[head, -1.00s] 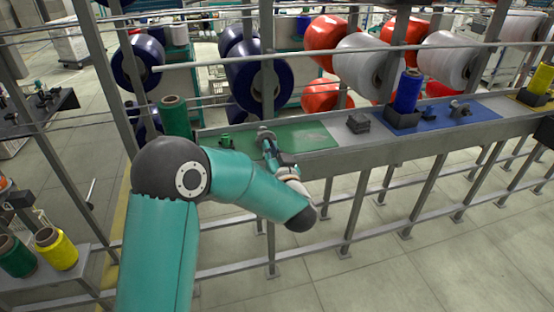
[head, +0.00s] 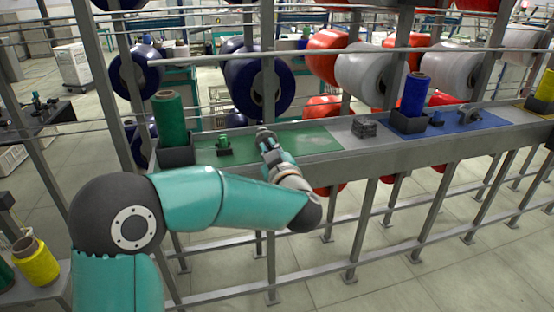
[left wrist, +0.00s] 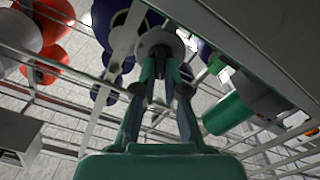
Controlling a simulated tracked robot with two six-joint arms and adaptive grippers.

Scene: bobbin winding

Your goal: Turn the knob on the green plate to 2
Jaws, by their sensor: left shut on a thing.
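The green plate (head: 318,141) lies on the grey rail shelf in the middle of the head view. My left gripper (head: 266,143) reaches onto it from the front, near its middle. In the left wrist view the fingers (left wrist: 160,78) close together on the round grey knob (left wrist: 160,41). The knob shows only as a small grey end (head: 263,132) past the fingers in the head view. The gripper hides most of it, and I cannot read its pointer or any numbers. My right gripper is in neither view.
A small green fitting (head: 224,147) stands left of the gripper, and a green spool (head: 170,118) in a dark holder further left. Dark grey blocks (head: 364,127) and a blue spool (head: 414,95) stand to the right. Horizontal bars and large bobbins are behind the shelf.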

